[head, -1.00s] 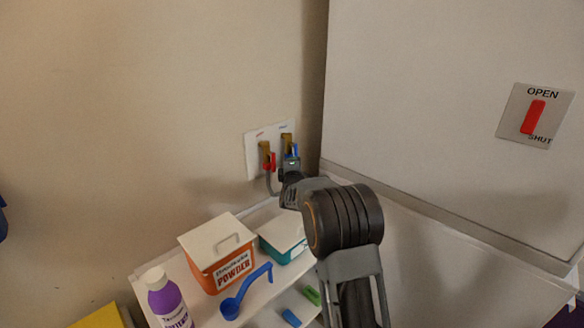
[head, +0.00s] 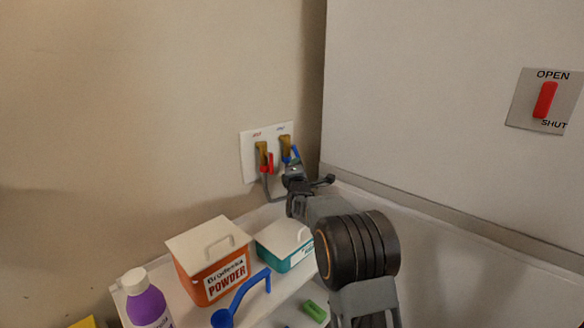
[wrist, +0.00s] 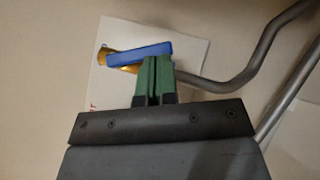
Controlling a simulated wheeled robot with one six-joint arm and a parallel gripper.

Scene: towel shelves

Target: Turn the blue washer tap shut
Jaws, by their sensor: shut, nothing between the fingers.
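The blue washer tap has a blue lever (head: 295,153) on a brass body (head: 285,144), on the right of a white wall plate. In the wrist view the blue lever (wrist: 135,54) lies slanted across the brass. My gripper (wrist: 157,65) has green fingertips pressed together with nothing between them. The tips are at the right end of the lever and overlap its lower edge; I cannot tell whether they touch. In the head view my gripper (head: 291,166) is just below the lever and partly hides the tap.
A red-levered tap (head: 269,163) sits close on the left, with grey hoses below. A shelf below holds an orange powder box (head: 208,272), a teal box (head: 287,250), a blue scoop (head: 240,300) and a purple bottle (head: 147,305). A large pale panel with a red switch (head: 545,100) stands right.

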